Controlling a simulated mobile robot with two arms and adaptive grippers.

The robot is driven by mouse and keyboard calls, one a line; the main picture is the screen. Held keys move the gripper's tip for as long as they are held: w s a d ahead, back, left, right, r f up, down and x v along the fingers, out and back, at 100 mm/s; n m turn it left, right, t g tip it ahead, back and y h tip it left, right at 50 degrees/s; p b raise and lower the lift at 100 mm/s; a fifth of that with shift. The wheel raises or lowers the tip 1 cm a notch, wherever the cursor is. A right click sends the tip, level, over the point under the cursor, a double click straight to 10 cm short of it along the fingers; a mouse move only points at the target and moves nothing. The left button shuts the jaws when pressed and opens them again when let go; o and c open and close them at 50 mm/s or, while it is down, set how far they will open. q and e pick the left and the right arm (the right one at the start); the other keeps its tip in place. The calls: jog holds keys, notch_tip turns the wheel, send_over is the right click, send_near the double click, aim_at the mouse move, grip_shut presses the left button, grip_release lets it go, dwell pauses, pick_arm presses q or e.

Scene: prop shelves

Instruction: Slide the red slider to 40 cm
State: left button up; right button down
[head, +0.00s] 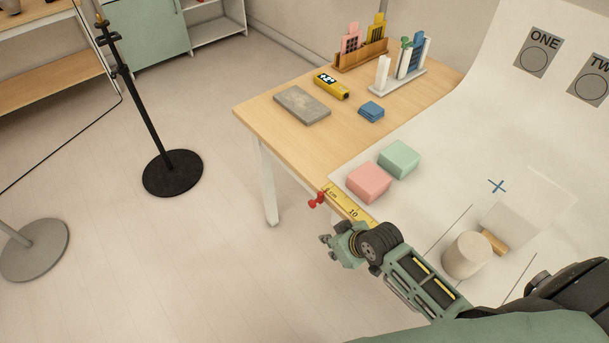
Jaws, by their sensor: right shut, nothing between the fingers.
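The red slider (316,200) sits at the left end of a yellow scale (345,203) along the table's front edge, near its zero mark. A 10 mark shows farther along the scale; the rest of it, with the 40 cm mark, is hidden behind my right arm. My right gripper (327,246) is shut and empty, just off the table's edge, below the slider in the picture and apart from it. My left gripper is not in view.
A pink block (368,181) and a green block (399,159) stand on the white sheet near the scale. A beige cylinder (467,256) stands to the right of my arm. A black stand (172,173) is on the floor at left; the floor before the table is clear.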

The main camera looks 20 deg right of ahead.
aim_at(316, 200)
jog(key=w+r+n+t+y+p, duration=0.1)
jog(key=w+r, duration=0.4)
jog(key=r, duration=0.5)
jog(key=w+r+n+t+y+p, duration=0.15)
jog(key=w+r, duration=0.35)
jog(key=r, duration=0.5)
jog(key=a+x, duration=0.1)
jog(key=x, duration=0.9)
pick_arm(q)
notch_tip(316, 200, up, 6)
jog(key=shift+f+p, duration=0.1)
jog(key=shift+p, duration=1.05)
pick_arm(e)
jog(key=s, duration=0.1)
jog(key=s+d+f, duration=0.1)
jog(key=s+d, duration=0.1)
jog(key=shift+s+f, duration=0.35)
jog(key=shift+f, duration=0.05)
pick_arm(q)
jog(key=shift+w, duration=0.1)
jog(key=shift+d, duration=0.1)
pick_arm(e)
jog(key=shift+d, duration=0.1)
